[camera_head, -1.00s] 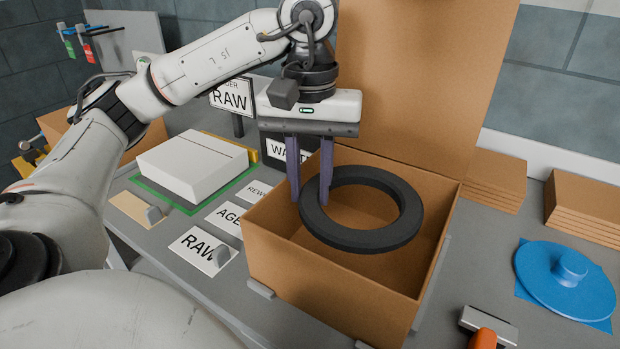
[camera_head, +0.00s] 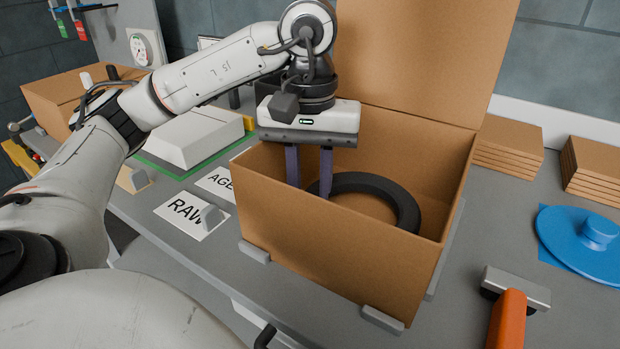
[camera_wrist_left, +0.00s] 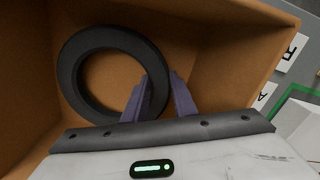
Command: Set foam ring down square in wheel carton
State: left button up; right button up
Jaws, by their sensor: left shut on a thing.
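The black foam ring (camera_head: 405,201) is inside the open wheel carton (camera_head: 330,258), its near part hidden behind the front wall in the head view. My left gripper (camera_head: 309,188) reaches down into the carton and is shut on the ring's left side. In the left wrist view the ring (camera_wrist_left: 80,57) shows nearly whole, with one finger inside its hole and one outside, at the gripper (camera_wrist_left: 160,95). The ring looks about level. I cannot tell whether it touches the carton floor. My right gripper is not in view.
The carton's tall lid (camera_head: 430,60) stands up at the back. Low grey stops (camera_head: 383,319) sit at its base. An orange-handled tool (camera_head: 508,315) and a blue disc (camera_head: 590,240) lie at right. Flat cardboard stacks (camera_head: 508,148) stand behind. A RAW card (camera_head: 190,213) lies left.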

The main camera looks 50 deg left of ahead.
pick_arm(q)
jog(key=shift+f, duration=0.2)
jog(key=shift+f, duration=0.25)
dwell(0.3)
jog(key=shift+f+b, duration=0.15)
jog(key=shift+b, duration=0.25)
